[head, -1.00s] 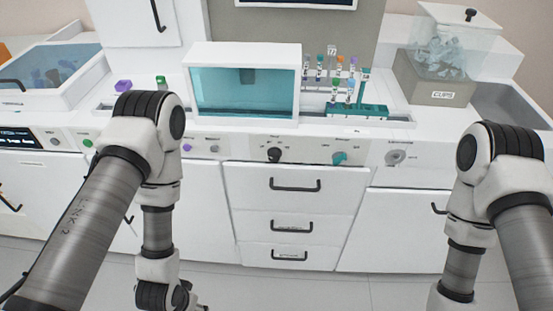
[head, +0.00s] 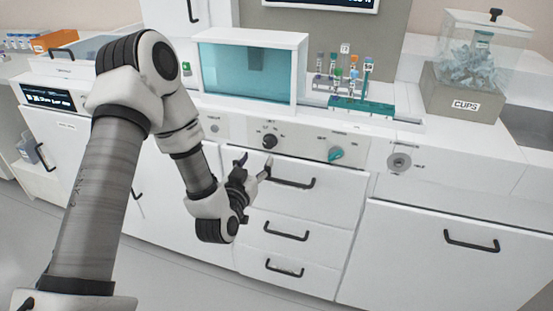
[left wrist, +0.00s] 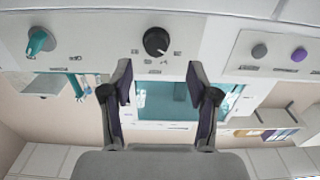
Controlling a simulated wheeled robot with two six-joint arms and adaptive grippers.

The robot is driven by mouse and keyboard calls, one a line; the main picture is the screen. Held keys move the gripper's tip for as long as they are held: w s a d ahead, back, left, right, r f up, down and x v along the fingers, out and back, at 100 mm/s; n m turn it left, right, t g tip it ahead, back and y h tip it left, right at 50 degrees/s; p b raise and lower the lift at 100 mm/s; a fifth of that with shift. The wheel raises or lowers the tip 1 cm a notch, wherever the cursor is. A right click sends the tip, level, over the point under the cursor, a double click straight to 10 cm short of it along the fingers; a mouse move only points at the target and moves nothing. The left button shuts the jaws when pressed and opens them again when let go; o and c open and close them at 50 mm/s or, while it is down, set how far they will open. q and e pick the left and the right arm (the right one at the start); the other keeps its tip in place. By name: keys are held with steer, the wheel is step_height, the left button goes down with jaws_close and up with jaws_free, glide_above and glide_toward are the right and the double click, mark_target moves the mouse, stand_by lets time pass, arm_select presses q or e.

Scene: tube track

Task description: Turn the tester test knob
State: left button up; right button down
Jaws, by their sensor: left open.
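A black round knob (head: 269,142) sits on the light panel above the drawers, with small marks around it. In the left wrist view the black knob (left wrist: 156,41) shows just beyond and between my fingertips. A teal knob (head: 335,153) is to its right in the head view; in the left wrist view the teal knob (left wrist: 40,41) is at upper left. The labels are too small to read surely. My left gripper (head: 253,167) is open and empty, a little below and left of the black knob, apart from it. My right gripper is out of view.
Drawers with black handles (head: 290,183) lie under the panel. A glass-fronted box (head: 250,68) and a teal rack with tubes (head: 362,106) stand on the counter above. A grey round knob (head: 399,162) is further right. A cups bin (head: 465,97) stands at the right.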

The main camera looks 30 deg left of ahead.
mark_target(267, 144)
arm_select(q)
steer(key=x, duration=0.7)
steer(key=shift+w+d+r, duration=0.15)
steer(key=shift+w+d, duration=0.05)
steer(key=shift+w, duration=0.1)
steer(key=shift+s+r, duration=0.1)
jaws_close()
